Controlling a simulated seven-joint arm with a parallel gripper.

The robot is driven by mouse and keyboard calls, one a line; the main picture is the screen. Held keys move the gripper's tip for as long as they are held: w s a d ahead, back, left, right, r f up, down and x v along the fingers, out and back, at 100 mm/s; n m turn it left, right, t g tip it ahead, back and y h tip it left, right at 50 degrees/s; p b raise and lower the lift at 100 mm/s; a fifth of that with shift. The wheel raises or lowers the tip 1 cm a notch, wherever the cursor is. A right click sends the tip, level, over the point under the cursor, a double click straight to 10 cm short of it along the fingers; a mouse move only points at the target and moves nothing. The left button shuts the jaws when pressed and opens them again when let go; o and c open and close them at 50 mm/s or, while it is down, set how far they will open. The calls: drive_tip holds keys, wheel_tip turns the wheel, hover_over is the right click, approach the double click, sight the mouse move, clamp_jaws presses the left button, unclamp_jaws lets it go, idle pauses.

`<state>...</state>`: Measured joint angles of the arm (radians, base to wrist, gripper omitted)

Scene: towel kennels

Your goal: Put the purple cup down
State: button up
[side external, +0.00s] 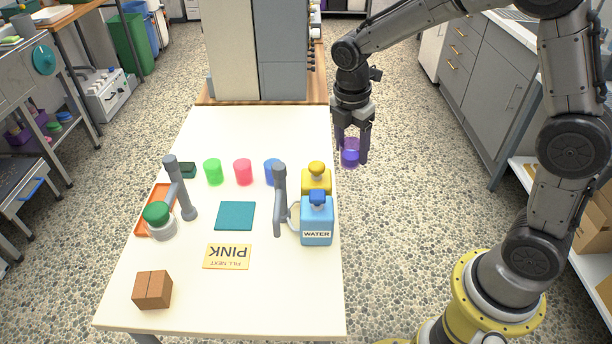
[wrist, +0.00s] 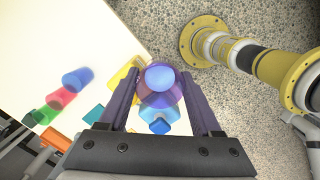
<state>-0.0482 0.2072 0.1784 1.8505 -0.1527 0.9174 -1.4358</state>
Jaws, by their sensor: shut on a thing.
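The purple cup (side external: 350,154) is held between the fingers of my gripper (side external: 351,150), upright, at the right side of the white table as seen in the side external view. In that view the floor shows around the cup, and I cannot tell its exact height. In the wrist view the cup (wrist: 160,84) sits between the two purple-grey fingers of my gripper (wrist: 162,92), which are shut on it. It looks translucent, with blue showing within its rim.
The white table (side external: 190,285) holds green (side external: 213,172), pink (side external: 243,172) and blue (side external: 271,171) cups in a row. A yellow bottle (side external: 316,182) and a blue WATER bottle (side external: 317,224) stand near the right edge.

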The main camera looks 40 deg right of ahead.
drive_tip(key=w+f, duration=0.3)
drive_tip(key=w, duration=0.1)
drive_tip(key=w+f, duration=0.3)
drive_tip(key=w, duration=0.1)
drive_tip(key=w+f, duration=0.3)
drive_tip(key=w, duration=0.2)
drive_tip(key=shift+d+f, duration=0.1)
drive_tip(key=shift+d, duration=0.05)
drive_tip(key=shift+w+f, duration=0.45)
drive_tip(key=shift+f, duration=1.65)
drive_tip(key=shift+f, duration=0.1)
drive_tip(key=o, duration=1.5)
drive_tip(key=shift+c, duration=0.2)
